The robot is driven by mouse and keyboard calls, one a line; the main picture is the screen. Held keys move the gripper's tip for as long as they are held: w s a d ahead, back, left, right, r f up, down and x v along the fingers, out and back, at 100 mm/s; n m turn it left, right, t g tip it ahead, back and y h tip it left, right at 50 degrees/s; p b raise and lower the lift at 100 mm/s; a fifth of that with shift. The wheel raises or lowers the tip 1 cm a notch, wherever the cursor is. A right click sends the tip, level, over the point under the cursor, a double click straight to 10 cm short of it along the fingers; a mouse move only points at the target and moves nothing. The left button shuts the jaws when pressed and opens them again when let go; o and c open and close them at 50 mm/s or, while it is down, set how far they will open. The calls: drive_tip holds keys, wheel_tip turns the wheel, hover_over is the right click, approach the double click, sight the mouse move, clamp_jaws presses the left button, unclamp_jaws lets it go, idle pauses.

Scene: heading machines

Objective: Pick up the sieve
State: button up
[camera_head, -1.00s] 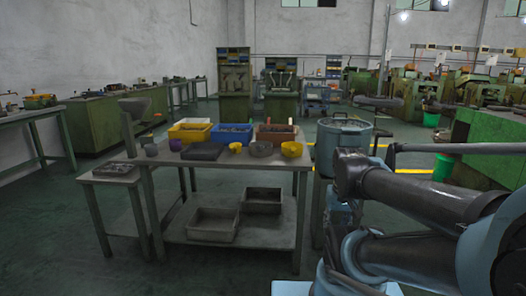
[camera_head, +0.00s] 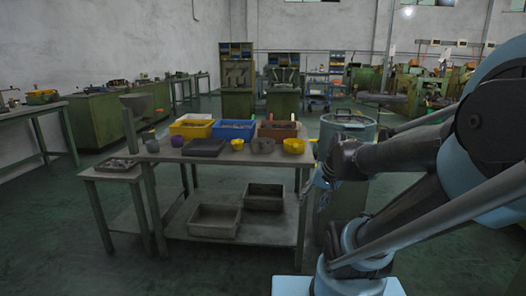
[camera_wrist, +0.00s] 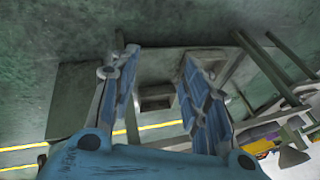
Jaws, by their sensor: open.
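I cannot pick out the sieve with certainty. A round grey bowl-like vessel (camera_head: 262,146) stands near the front edge of the work table (camera_head: 225,157), between a small yellow cup (camera_head: 238,144) and a yellow bowl (camera_head: 294,147); its inside is too small to make out. My gripper (camera_head: 325,176) is beside the table's right end in the head view, dark and partly hidden by my arm. In the wrist view my gripper (camera_wrist: 158,62) shows two blue fingers spread apart, with nothing between them. It is apart from the things on the table.
Yellow (camera_head: 191,129), blue (camera_head: 233,130) and brown (camera_head: 277,130) bins line the table's back. A dark flat tray (camera_head: 204,147) lies in front. Two metal trays, one here (camera_head: 214,221), sit on the lower shelf. A large drum (camera_head: 348,130) stands right of the table. Floor in front is clear.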

drive_tip(key=w+a+r+m+t+y, duration=0.2)
drive_tip(key=w+a+m, duration=0.15)
drive_tip(key=w, duration=0.45)
drive_tip(key=w+a+r+m+t+y, duration=0.25)
drive_tip(key=w+a, duration=0.25)
drive_tip(key=w, duration=0.3)
drive_tip(key=m+t+y, duration=0.3)
drive_tip(key=m+t, duration=0.1)
drive_tip(key=m, duration=0.3)
approach(261, 145)
drive_tip(key=shift+w+d+f+x, duration=0.1)
drive_tip(key=shift+w+d+x, duration=0.15)
drive_tip(key=shift+x, duration=1.85)
drive_tip(key=shift+w+d+f+x, duration=0.15)
drive_tip(key=shift+d+x, duration=0.1)
drive_tip(key=shift+x, duration=1.9)
drive_tip(key=shift+w+d+f+x, duration=0.1)
drive_tip(key=shift+w+d+x, duration=0.15)
drive_tip(key=shift+x, duration=1.85)
drive_tip(key=shift+c, duration=0.6)
drive_tip(key=shift+s, duration=0.1)
clamp_jaws()
